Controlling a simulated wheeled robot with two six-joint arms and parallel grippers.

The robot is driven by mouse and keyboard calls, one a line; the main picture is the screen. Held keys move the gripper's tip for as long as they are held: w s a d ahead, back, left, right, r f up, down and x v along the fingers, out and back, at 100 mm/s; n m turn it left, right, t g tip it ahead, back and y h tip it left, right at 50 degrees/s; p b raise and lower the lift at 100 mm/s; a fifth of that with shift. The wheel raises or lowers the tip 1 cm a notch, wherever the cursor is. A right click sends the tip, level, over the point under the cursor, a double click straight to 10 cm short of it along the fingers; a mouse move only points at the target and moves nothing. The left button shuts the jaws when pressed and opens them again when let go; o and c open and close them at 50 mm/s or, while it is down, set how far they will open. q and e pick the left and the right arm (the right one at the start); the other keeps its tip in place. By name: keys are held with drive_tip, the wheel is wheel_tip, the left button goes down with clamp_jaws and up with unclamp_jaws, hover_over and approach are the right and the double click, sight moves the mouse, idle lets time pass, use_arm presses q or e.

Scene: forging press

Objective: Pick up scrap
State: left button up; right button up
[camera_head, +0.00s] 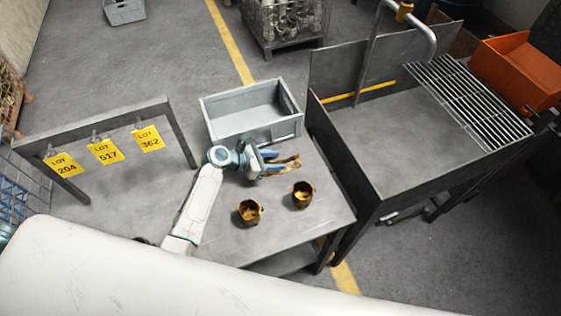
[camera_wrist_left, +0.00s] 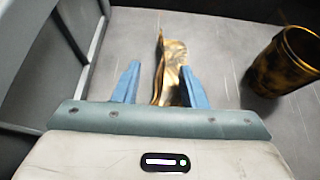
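The scrap is a jagged, bent brown-gold metal piece (camera_head: 287,164) lying on the grey metal table (camera_head: 318,221). In the left wrist view the scrap (camera_wrist_left: 172,65) extends between the two blue fingers of my left gripper (camera_wrist_left: 161,80). A gap shows at the left finger; the right finger overlaps the scrap's edge, and I cannot tell whether they touch. In the head view my left gripper (camera_head: 274,163) is open, low at the table, pointing right at the scrap. My right gripper is not in view.
Two dark-gold cups (camera_head: 249,212) (camera_head: 302,195) stand on the table in front of the scrap; one (camera_wrist_left: 285,65) shows in the wrist view. A grey bin (camera_head: 245,134) sits behind my gripper. A rack with yellow lot tags (camera_head: 104,152) stands left; a metal-walled bench (camera_head: 400,135) stands right.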

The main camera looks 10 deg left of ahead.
use_arm(q)
drive_tip(key=shift+w+d+f, duration=0.25)
drive_tip(key=shift+d+f, duration=0.05)
drive_tip(key=shift+d, duration=0.05)
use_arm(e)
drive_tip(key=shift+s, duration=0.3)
use_arm(q)
clamp_jaws()
drive_tip(key=shift+s, duration=0.1)
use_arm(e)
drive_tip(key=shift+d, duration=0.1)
use_arm(q)
drive_tip(key=shift+r, duration=0.1)
